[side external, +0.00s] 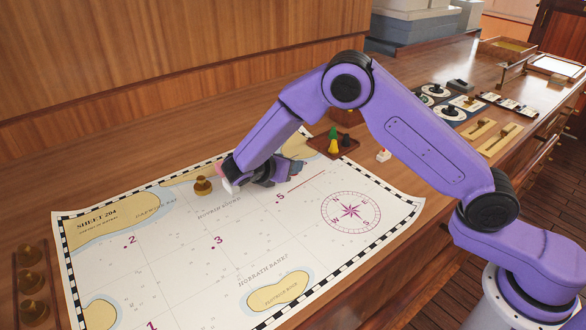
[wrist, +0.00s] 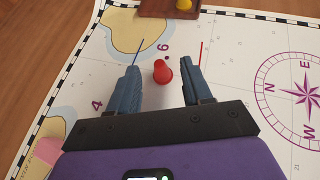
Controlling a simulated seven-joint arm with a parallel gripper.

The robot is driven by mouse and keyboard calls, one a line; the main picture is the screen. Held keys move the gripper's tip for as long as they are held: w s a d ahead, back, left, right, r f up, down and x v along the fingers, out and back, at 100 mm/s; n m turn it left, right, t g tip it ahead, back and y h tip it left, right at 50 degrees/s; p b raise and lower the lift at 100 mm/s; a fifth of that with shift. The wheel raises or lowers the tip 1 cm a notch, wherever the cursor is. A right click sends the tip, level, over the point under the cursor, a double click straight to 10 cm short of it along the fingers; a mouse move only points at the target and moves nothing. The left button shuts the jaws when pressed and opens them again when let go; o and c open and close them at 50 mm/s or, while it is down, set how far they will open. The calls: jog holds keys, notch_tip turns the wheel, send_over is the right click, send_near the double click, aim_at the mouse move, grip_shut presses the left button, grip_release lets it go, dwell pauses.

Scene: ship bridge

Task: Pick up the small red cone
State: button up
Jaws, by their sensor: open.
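The small red cone (wrist: 162,72) is on the white chart next to the printed 6 in the wrist view.
The chart (side external: 180,260) covers the near desk. A brown tray (side external: 318,142) with green, yellow and dark cones stands just behind my gripper. A brass weight (side external: 203,186) sits left of it. A small white block (side external: 383,156) is to the right. The lower chart is clear.

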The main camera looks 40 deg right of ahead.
jog(key=shift+x, duration=0.9)
grip_shut()
jog(key=shift+r, duration=0.1)
